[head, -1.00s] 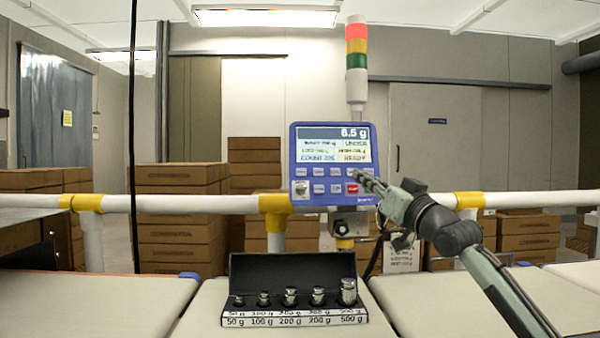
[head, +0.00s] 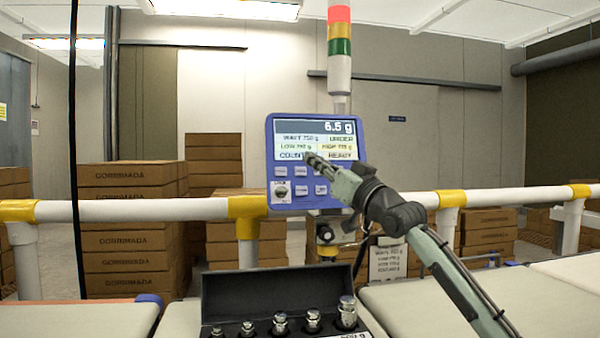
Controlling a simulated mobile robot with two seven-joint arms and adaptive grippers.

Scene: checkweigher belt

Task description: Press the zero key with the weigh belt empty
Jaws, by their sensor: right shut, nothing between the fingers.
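The blue indicator panel (head: 268,160) stands on a post behind the belts. Its display (head: 300,127) reads 6.5 g, with UNDER and READY below. Small keys (head: 281,172) sit in rows under the display; their labels are too small to read. My right gripper (head: 310,159) is shut and empty in front of the panel, over the display's lower edge and upper keys. It hides several keys, and I cannot tell whether it touches the panel. An open black case (head: 255,285) with several metal weights (head: 280,324) appears to stand on the middle belt (head: 374,326). My left gripper is out of view.
A white rail (head: 130,210) with yellow joints runs behind the belts. A red, yellow and green stack light (head: 340,48) rises behind the panel. Belts lie left (head: 100,318) and right (head: 430,305). Brown cartons (head: 125,240) are stacked beyond the rail.

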